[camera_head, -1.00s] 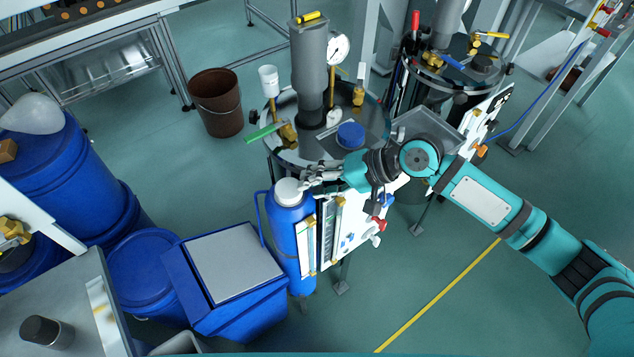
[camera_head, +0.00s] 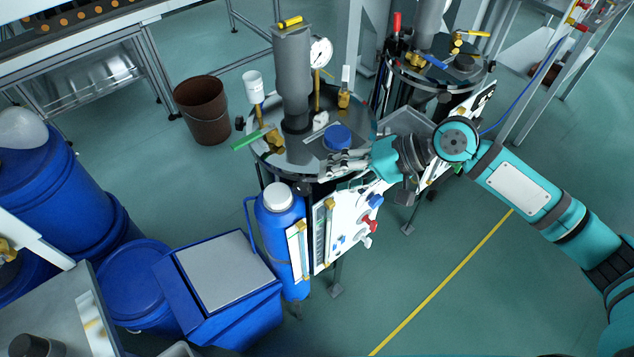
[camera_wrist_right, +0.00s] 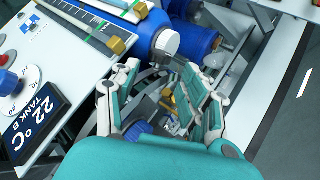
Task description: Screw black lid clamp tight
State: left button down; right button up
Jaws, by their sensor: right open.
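The near tank's round metal lid (camera_head: 272,158) carries a grey column, a gauge and a blue cap (camera_head: 338,137). A small black fitting (camera_head: 239,124) on the lid's left rim looks like a lid clamp; I cannot tell whether it is tight. My right gripper (camera_head: 338,164) is at the lid's near right edge, just below the blue cap in the picture. In the right wrist view its fingers (camera_wrist_right: 158,98) are spread apart, with nothing visible held between them. Any clamp directly behind the fingers is hidden. My left gripper is out of view.
A white control panel (camera_head: 345,225) stands in front of the tank, beside a blue bottle (camera_head: 281,230) with a white cap. A second tank (camera_head: 435,70) stands behind to the right. A blue bin (camera_head: 222,275) and a brown bucket (camera_head: 203,110) are at left. The right floor is open.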

jog(key=shift+v, duration=2)
jog(key=shift+s+f, duration=0.1)
